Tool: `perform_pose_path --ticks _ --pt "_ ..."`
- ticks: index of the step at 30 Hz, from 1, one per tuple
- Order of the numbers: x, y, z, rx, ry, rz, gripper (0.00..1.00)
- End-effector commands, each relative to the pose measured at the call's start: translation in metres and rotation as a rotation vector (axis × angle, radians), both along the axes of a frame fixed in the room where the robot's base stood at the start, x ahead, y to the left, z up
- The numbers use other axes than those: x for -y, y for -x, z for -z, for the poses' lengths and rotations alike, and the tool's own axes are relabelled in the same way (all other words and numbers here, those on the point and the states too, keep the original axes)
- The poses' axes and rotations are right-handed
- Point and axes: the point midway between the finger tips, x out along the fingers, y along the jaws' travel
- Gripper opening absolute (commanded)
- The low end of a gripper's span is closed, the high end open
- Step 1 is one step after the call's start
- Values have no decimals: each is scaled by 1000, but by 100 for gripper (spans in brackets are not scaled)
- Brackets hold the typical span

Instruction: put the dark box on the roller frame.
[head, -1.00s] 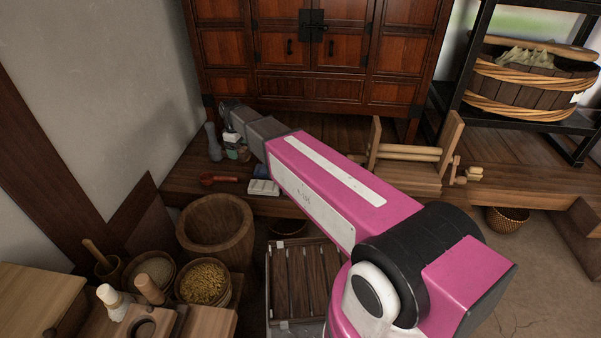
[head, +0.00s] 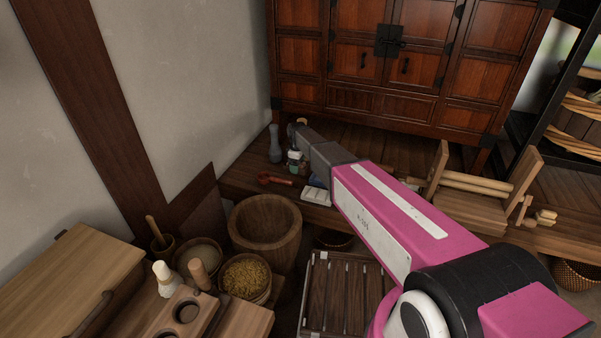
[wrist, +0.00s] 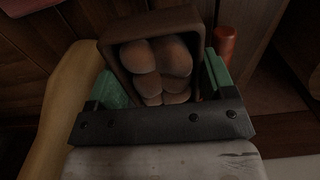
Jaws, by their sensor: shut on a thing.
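The dark box (wrist: 203,50) is in my gripper (wrist: 162,78) in the wrist view. It is an open brown box with several rounded brown things inside. My green fingers press on its left and right sides. In the head view I cannot make out the box or the fingers, and my pink arm reaches across to the low wooden platform. The roller frame (head: 475,204) stands on that platform, right of my arm. It has two wooden side boards with pale rollers between them, and my arm hides a little of its left part.
A red cylinder (wrist: 226,42) stands close to the box's right side. On the platform are a grey vase (head: 275,144), a red ladle (head: 275,180) and a white block (head: 316,196). A cabinet (head: 388,88) stands behind. A large wooden mortar (head: 264,228) is at front left.

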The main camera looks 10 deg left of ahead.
Motion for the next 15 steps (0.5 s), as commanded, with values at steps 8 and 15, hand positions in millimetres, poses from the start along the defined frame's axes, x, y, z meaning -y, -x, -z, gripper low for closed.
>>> perform_pose_path --ticks 8,15 --pt "6 -11 13 0 0 -1 51" --pt "6 -11 44 0 0 -1 51"
